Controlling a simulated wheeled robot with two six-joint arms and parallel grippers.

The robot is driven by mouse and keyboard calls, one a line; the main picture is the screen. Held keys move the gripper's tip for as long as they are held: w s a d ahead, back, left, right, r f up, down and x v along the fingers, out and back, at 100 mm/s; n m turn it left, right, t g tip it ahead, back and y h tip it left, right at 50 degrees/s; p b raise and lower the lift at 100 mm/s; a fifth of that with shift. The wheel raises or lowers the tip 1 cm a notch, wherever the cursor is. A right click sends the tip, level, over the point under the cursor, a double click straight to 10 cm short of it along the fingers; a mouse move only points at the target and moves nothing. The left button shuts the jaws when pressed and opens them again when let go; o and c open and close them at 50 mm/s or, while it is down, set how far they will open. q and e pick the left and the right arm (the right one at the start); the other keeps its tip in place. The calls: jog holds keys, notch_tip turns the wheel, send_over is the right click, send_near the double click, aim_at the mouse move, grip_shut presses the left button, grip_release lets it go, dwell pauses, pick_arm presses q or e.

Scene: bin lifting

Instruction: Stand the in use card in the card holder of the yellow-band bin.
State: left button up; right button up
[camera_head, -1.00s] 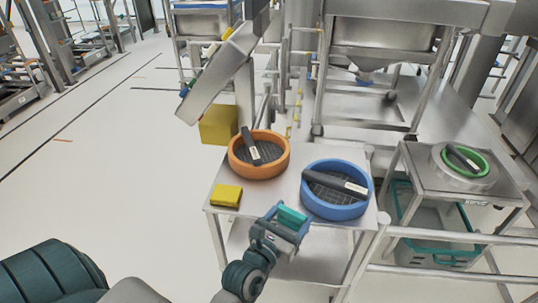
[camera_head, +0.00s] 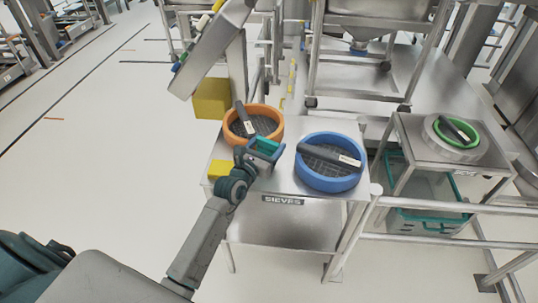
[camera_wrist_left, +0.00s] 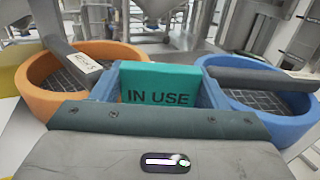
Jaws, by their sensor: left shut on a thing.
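The in use card is a teal block (camera_head: 266,146); it also shows in the left wrist view, with "IN USE" facing the camera (camera_wrist_left: 160,85). My left gripper (camera_head: 264,152) is shut on the card, with its blue fingers on either side of it. The gripper is in front of the orange and blue sieves, and appears to be above the table. I cannot make out the yellow-band bin or its card holder for certain in these views. My right gripper is not in view.
An orange sieve (camera_head: 235,134) and a blue sieve (camera_head: 330,183), each with a dark bar across it, stand on the steel sieves table (camera_head: 290,218). A green sieve stands on another table (camera_head: 412,135). The left floor is clear.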

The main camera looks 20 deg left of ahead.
aim_at(268, 154)
pick_arm(q)
notch_tip(268, 154, down, 3)
jog(key=shift+b, duration=0.65)
jog(key=shift+f, duration=0.25)
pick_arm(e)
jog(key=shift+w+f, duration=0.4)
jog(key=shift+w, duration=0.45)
pick_arm(q)
jog(key=shift+f, duration=0.1)
jog(key=o, duration=1)
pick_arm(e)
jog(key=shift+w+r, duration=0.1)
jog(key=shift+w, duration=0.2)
